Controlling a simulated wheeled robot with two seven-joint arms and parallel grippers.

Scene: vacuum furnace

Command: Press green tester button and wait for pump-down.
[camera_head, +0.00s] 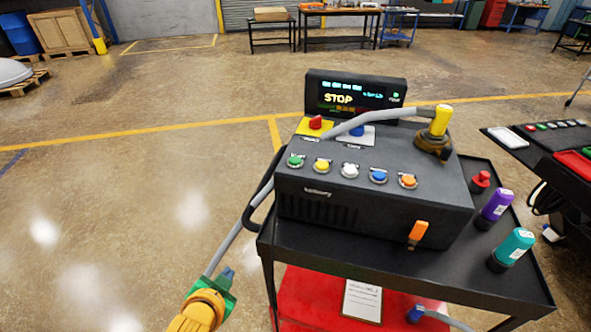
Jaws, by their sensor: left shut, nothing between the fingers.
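The tester is a dark box (375,208) on a black cart. Its green button (295,160) is the leftmost of a front row with yellow, white, blue and orange buttons. The screen (352,97) behind reads "STOP" in yellow; its smaller text is too small to read. A grey hose (385,120) runs from a yellow-topped fitting (440,120) across the box top, and a grey length also shows at its left side. My left gripper (228,274) is low at the bottom left, shut and empty, left of the cart and apart from the green button. My right gripper is out of view.
A red knob (315,122) sits on the box top. A lower red shelf (310,295) holds a white sheet. Another bench (555,140) is at right.

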